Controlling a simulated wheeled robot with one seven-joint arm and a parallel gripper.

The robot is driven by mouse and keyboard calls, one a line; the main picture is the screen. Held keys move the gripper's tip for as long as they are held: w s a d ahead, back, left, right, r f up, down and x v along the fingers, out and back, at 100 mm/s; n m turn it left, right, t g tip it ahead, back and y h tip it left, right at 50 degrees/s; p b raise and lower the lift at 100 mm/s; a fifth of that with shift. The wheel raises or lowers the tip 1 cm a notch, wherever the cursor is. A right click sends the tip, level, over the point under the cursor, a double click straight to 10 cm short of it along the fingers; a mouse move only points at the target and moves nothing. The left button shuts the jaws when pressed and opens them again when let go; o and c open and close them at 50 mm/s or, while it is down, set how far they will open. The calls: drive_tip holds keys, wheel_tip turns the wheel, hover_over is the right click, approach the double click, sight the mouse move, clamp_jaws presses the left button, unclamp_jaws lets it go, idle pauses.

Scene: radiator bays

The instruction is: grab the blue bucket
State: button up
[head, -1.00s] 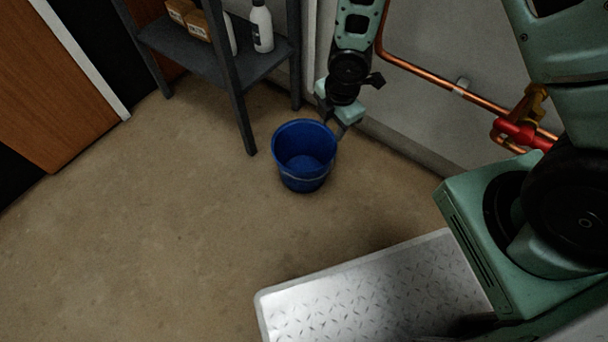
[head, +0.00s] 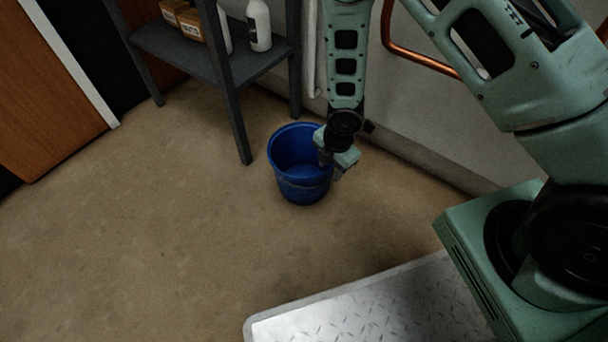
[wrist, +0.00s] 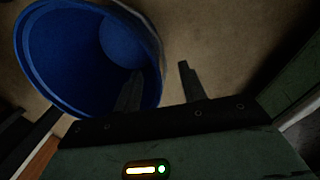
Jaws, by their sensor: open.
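The blue bucket (head: 302,186) stands upright on the floor, open side up and empty as far as I can see. My gripper (head: 333,168) is at the bucket's right rim, pointing down. In the wrist view the bucket (wrist: 60,45) fills the upper left. My gripper (wrist: 160,82) is open there, with one finger over the bucket's mouth and the other outside, over the floor. The rim and wall lie between the two fingers. I cannot tell whether either finger touches the wall.
A dark grey shelf (head: 180,50) with cartons (head: 188,20) and a white bottle (head: 259,25) stands behind the bucket. A wall with a copper pipe (head: 420,60) is to the right. Floor left of the bucket is clear.

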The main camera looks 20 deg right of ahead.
drive_tip(key=f+b, duration=0.4)
drive_tip(key=f, duration=0.1)
drive_tip(key=shift+w+a+f+b, duration=0.15)
drive_tip(key=shift+a+f+b, duration=0.05)
drive_tip(key=shift+a+b, duration=0.15)
clamp_jaws()
